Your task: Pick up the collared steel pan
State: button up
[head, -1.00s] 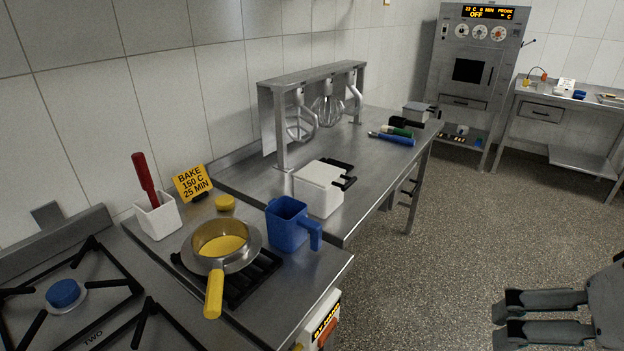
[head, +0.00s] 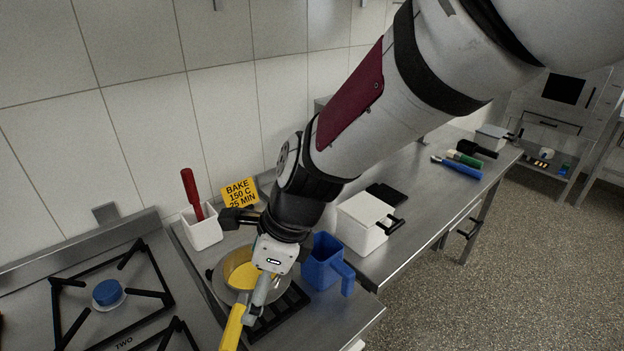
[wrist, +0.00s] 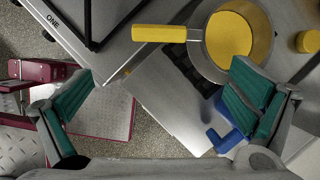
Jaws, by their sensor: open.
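The collared steel pan (head: 219,281) has a wide steel rim, yellow contents and a yellow handle (head: 232,328). It sits on a black grate (head: 283,313) on the steel counter. In the head view my gripper (head: 262,298) hangs over the pan and partly hides it and its handle. In the wrist view the pan (wrist: 266,28) is at the upper right, with its handle (wrist: 160,33) pointing left. My gripper (wrist: 160,95) is open there, its green-padded fingers wide apart. Nothing is between them in its grip.
A blue jug (head: 320,268) stands right beside the pan. A white holder (head: 202,230) with a red-handled tool and a yellow sign (head: 240,192) stand behind. A white lidded box (head: 361,225) is to the right. The stove (head: 75,290) is at left.

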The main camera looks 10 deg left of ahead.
send_over(233, 324)
jog(key=d, duration=0.3)
notch_tip(233, 324, down, 8)
jog(key=shift+b+x, duration=0.3)
jog(key=shift+x, duration=2.6)
jog(key=shift+w, duration=0.15)
jog(key=c, duration=1.2)
jog(key=shift+r, duration=0.2)
